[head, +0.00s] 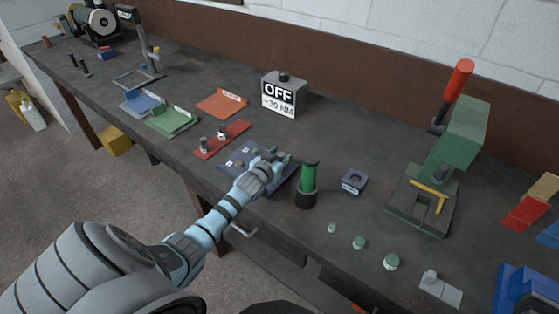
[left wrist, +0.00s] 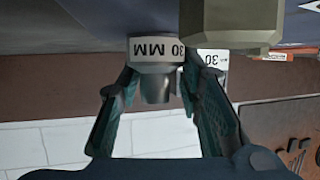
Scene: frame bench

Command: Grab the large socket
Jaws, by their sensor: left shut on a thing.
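The large socket (left wrist: 155,88) is a grey metal cylinder with a white band reading 30 MM, seen upside down in the left wrist view. My left gripper (left wrist: 160,76) is shut on it, one finger on each side. In the head view my left gripper (head: 276,158) is low over the dark blue tray (head: 227,170), and the fingers mostly hide the socket there. A larger olive-grey faceted body (left wrist: 230,22) is close by in the left wrist view. My right gripper is not in view.
A green-handled tool (head: 308,178) stands upright just right of my left gripper. A red tray (head: 222,139) with small sockets lies to the left. A grey OFF block (head: 283,95) stands behind. A green press (head: 455,140) is at the right.

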